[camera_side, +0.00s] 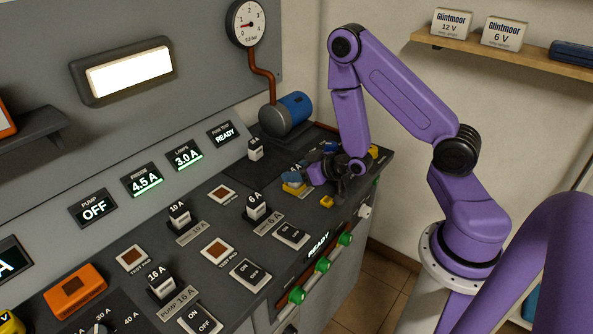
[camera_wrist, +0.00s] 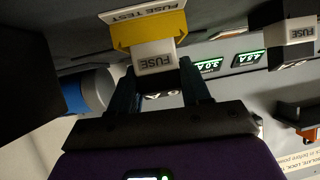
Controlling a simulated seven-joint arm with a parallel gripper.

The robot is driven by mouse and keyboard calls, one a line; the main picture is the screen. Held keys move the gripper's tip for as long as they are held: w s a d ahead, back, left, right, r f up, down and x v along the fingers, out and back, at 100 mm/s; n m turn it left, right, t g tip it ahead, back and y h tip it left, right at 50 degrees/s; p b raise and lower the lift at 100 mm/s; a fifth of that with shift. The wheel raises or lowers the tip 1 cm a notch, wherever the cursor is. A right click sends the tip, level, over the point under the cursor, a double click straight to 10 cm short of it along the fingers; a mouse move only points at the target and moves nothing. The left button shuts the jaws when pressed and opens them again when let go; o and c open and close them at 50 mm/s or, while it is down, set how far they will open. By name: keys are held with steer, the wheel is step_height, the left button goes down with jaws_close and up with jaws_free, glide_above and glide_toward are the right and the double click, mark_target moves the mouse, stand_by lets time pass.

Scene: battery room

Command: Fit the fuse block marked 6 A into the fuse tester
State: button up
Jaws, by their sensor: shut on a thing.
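My gripper (camera_wrist: 163,88) is shut on a white fuse block (camera_wrist: 155,58) marked FUSE, seen upside down in the wrist view. The rating on this block is not clear there. The block is up against the yellow fuse tester (camera_wrist: 150,30), beside the FUSE TEST plate (camera_wrist: 143,10). I cannot tell whether it is seated. In the side view my gripper (camera_side: 310,176) is low over the yellow tester (camera_side: 293,189) at the far right of the bench and partly hides it.
Blocks marked 10 A (camera_side: 179,216) and 16 A (camera_side: 160,282) stand on the bench, among red test pads and rocker switches. The fuse test display (camera_side: 223,134) reads READY. A blue motor (camera_side: 288,113) stands behind my gripper.

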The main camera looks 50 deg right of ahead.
steer(key=o, duration=0.8)
steer(key=shift+f, duration=0.1)
steer(key=shift+o, duration=0.2)
